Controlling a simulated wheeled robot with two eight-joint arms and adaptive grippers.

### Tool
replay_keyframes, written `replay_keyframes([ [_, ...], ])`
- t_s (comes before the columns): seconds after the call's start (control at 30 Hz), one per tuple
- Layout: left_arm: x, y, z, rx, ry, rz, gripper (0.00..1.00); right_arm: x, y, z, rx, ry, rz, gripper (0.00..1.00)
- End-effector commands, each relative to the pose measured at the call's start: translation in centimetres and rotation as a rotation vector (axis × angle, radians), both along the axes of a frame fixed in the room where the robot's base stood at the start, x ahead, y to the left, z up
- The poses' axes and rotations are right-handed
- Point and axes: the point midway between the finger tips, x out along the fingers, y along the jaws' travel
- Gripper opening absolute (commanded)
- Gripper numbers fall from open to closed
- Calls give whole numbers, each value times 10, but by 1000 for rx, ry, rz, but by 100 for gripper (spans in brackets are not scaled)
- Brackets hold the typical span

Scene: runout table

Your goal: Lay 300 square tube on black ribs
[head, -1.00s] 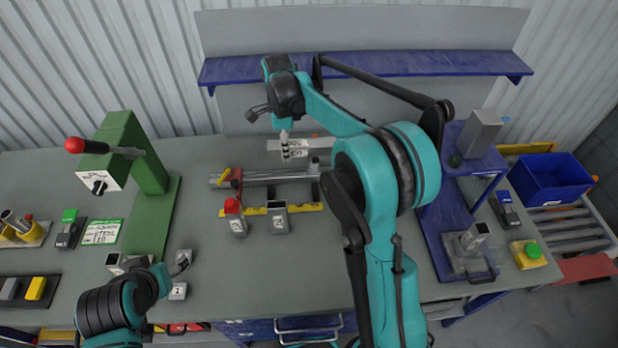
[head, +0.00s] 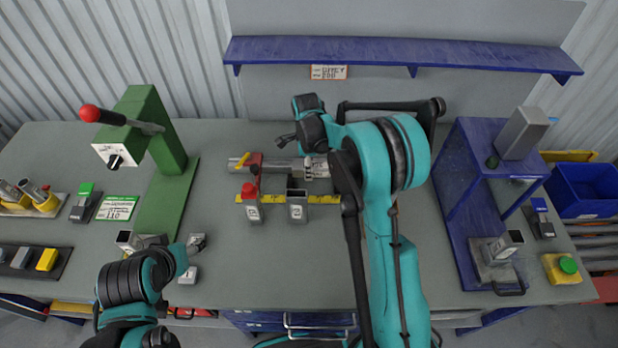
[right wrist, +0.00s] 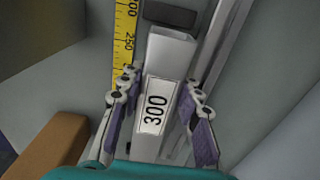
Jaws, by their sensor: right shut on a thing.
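The square tube labelled 300 (right wrist: 155,105) lies between the two fingers of my right gripper (right wrist: 155,110) in the right wrist view; they are shut on it. In the head view, my right gripper (head: 312,162) is over the measuring fixture, and its arm hides much of the tube. A dark block (right wrist: 170,12) shows beyond the tube's open end; I cannot tell whether it is one of the black ribs. Whether the tube touches anything beneath is unclear. My left gripper (head: 190,254) is low at the left, its fingers too small to read.
A yellow ruler (head: 328,199) runs along the fixture beside the tube. A green press (head: 165,200) is at left, a blue stand (head: 462,230) at right. The table's front middle is clear.

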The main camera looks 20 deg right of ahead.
Motion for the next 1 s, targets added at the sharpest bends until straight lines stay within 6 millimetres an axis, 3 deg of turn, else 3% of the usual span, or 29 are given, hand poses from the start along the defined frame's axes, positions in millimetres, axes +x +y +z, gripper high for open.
replay_keyframes([
  [0.33, 0, 0, -9, 0, 0, 0, 58, 0, 0, -44, 0, 0, 0, 0],
  [0.67, 0, 0, -10, 0, 0, 0, 58, 0, 0, -47, 0, 0, 0, 0],
  [0.7, 0, 0, -11, 0, 0, 0, 58, 0, 0, -48, 0, 0, 0, 36],
  [0.77, 0, 0, -10, 0, 0, 0, 58, 0, 0, -47, 0, 0, 0, 52],
  [1.0, 0, 0, -10, 0, 0, 0, 58, 0, 0, -47, 0, 0, 0, 54],
])
